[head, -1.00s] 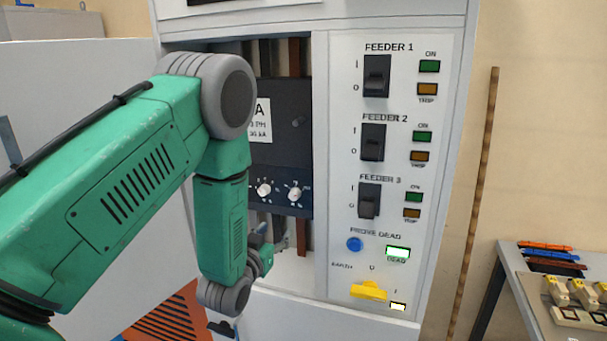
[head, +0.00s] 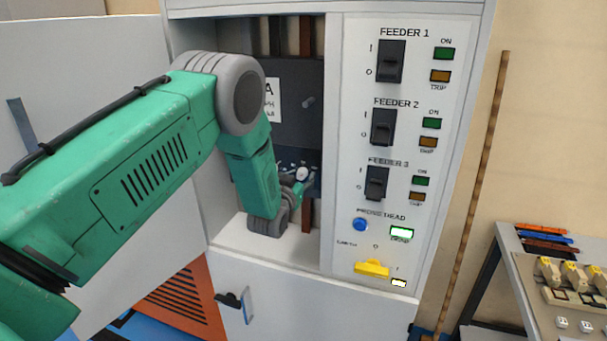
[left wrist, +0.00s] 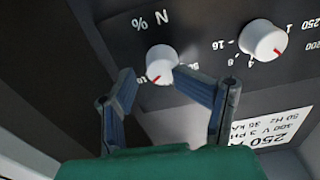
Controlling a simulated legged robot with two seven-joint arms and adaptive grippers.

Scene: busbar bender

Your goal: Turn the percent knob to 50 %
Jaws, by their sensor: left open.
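The percent knob (left wrist: 161,62) is a white dial with a red mark on a dark panel, under the upside-down lettering "N %" in the left wrist view. Its red mark points to the lower left in that view. It also shows in the head view (head: 302,174), inside the open cabinet. My left gripper (left wrist: 152,78) is open, with its two fingertips close to the knob, one on each side of its lower edge. I cannot tell whether they touch it. My arm hides part of the panel in the head view. My right gripper is not in view.
A second white knob (left wrist: 264,40) is beside the percent knob. A white rating label (left wrist: 272,130) is on the breaker. The feeder panel with a yellow handle (head: 371,268) stands right of the opening. A cabinet wall lies close left. A workbench (head: 508,262) is at right.

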